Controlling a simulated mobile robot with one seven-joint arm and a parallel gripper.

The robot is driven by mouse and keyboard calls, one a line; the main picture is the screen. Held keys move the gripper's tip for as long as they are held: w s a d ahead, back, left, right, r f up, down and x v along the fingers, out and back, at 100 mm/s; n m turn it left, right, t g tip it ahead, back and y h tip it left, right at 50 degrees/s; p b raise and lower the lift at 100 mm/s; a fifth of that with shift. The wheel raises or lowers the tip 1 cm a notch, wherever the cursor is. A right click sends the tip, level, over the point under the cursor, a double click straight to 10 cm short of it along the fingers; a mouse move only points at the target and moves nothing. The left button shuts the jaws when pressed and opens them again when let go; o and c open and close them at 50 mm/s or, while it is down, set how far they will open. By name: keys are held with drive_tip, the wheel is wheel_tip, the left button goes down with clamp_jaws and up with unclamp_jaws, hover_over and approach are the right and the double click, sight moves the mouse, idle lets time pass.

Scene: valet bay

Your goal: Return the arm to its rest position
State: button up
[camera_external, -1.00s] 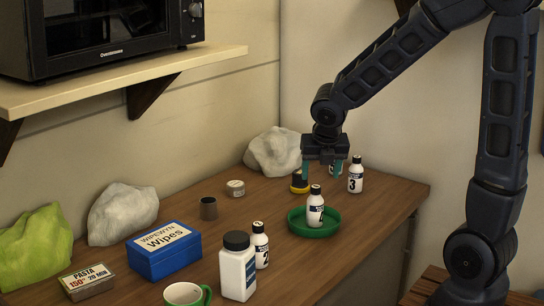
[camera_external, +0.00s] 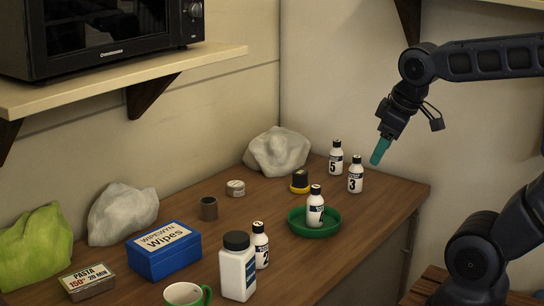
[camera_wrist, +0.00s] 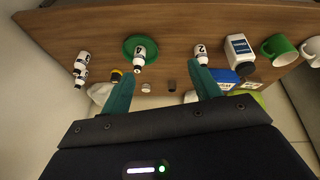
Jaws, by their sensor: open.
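My gripper (camera_external: 380,151) is raised in the air at the right of the external view, above and beyond the right end of the wooden table. It is empty and tilted, with its teal fingers pointing down. In the wrist view my gripper (camera_wrist: 158,88) shows two teal fingers spread apart, with nothing between them. The arm is folded back to the right. Bottle 4 (camera_external: 315,207) stands in the green tray (camera_external: 298,228). Bottle 3 (camera_external: 355,176) and bottle 5 (camera_external: 336,159) stand near the table's far right, below my gripper and apart from it.
A yellow-and-black object (camera_external: 300,182), a dark cup (camera_external: 208,208) and a small tin (camera_external: 235,188) stand mid-table. Bottle 2 (camera_external: 260,246), a white jar (camera_external: 237,270), a wipes box (camera_external: 165,253) and a green mug (camera_external: 186,295) are nearer. A microwave (camera_external: 100,35) sits on the shelf (camera_external: 120,73).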

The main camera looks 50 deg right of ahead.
drive_tip(key=shift+s+a+r+m, duration=0.15)
drive_tip(key=shift+s+a+m, duration=0.05)
drive_tip(key=shift+s+m, duration=0.35)
drive_tip(key=shift+s+a+r+m, duration=0.1)
drive_tip(key=shift+s+a+m, duration=0.1)
drive_tip(key=shift+s+m, duration=0.3)
